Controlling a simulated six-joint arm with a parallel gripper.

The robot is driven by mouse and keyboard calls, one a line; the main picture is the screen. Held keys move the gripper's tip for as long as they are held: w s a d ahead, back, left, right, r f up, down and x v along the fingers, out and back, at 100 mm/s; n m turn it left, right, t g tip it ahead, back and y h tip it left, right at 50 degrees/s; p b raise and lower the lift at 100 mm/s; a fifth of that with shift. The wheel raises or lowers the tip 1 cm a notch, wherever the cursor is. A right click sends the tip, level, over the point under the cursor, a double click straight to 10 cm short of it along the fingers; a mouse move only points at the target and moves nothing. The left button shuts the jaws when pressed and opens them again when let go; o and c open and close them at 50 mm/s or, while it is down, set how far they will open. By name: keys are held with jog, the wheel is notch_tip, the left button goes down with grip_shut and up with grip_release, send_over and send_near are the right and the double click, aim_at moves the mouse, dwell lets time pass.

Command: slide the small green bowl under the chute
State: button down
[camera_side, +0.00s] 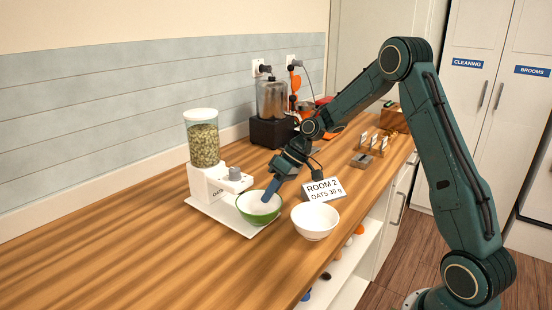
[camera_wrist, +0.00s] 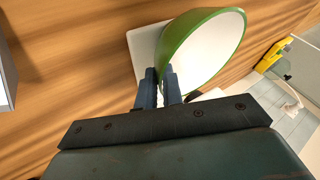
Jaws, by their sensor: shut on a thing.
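The small green bowl (camera_side: 258,216), white inside, is on the right part of the dispenser's white base tray (camera_side: 215,217). It is in front of the oats dispenser (camera_side: 205,150), by its short white chute (camera_side: 236,183). My gripper (camera_side: 268,197) comes down from the right and is shut on the bowl's near rim. In the wrist view the blue fingers (camera_wrist: 159,85) pinch the rim of the bowl (camera_wrist: 190,40), which looks tilted there. Whether the bowl touches the tray is hard to tell.
A white bowl (camera_side: 315,222) stands close to the right, near the counter's front edge. Behind it is a sign (camera_side: 323,190) reading "ROOM 2 OATS 30 g". A blender (camera_side: 272,110) stands at the back. The counter at left is clear.

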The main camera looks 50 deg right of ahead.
jog(key=shift+w+f, duration=0.1)
jog(key=shift+w, duration=1.8)
jog(key=c, duration=1)
grip_release()
jog(key=shift+a, duration=0.1)
jog(key=shift+c, duration=0.2)
jog(key=shift+w+r, duration=0.1)
jog(key=shift+r, duration=0.1)
notch_tip(320, 180, up, 5)
jog(key=shift+f, duration=0.15)
